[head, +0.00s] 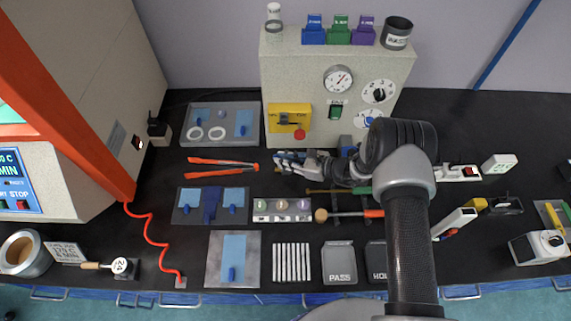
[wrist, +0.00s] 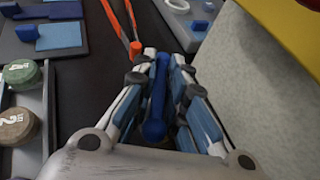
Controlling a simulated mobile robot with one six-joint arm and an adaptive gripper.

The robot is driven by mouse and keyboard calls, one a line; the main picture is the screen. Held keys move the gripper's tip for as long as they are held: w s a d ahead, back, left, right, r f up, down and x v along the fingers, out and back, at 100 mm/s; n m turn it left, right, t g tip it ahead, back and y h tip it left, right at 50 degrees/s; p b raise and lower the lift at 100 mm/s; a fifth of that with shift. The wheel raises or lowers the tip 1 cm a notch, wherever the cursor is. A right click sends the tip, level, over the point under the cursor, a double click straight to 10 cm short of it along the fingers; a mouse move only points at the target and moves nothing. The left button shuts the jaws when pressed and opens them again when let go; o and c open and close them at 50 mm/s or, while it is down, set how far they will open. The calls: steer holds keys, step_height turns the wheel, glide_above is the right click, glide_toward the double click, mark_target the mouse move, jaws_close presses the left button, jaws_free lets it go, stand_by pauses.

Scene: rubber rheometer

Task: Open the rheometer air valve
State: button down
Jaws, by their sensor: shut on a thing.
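The yellow valve panel (head: 290,112) is on the lower left front of the grey rheometer cabinet (head: 340,65). A red knob (head: 300,134) shows at its lower edge; its lettering is too small to read. My gripper (head: 283,158) is below and in front of the panel, apart from it, fingers pointing left. In the wrist view, the fingers are shut on a blue bar with a rounded end (wrist: 155,128), lying lengthwise between them. The yellow panel (wrist: 292,30) fills the upper right corner there.
Red-handled tongs (head: 222,168) lie left of my gripper. A grey tray with white rings (head: 222,108) is behind them. A holder with round weights (head: 282,217) and a mallet (head: 345,213) lie in front. The cabinet wall stands close beside my fingers.

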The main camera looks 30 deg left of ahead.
steer(key=n+g+b, duration=0.2)
steer(key=b, duration=0.1)
steer(key=shift+f, duration=0.2)
steer(key=shift+r+n+g+h+b, duration=0.25)
steer(key=shift+n+g+b, duration=0.2)
steer(key=shift+b, duration=0.25)
steer(key=c, duration=1.7)
jaws_free()
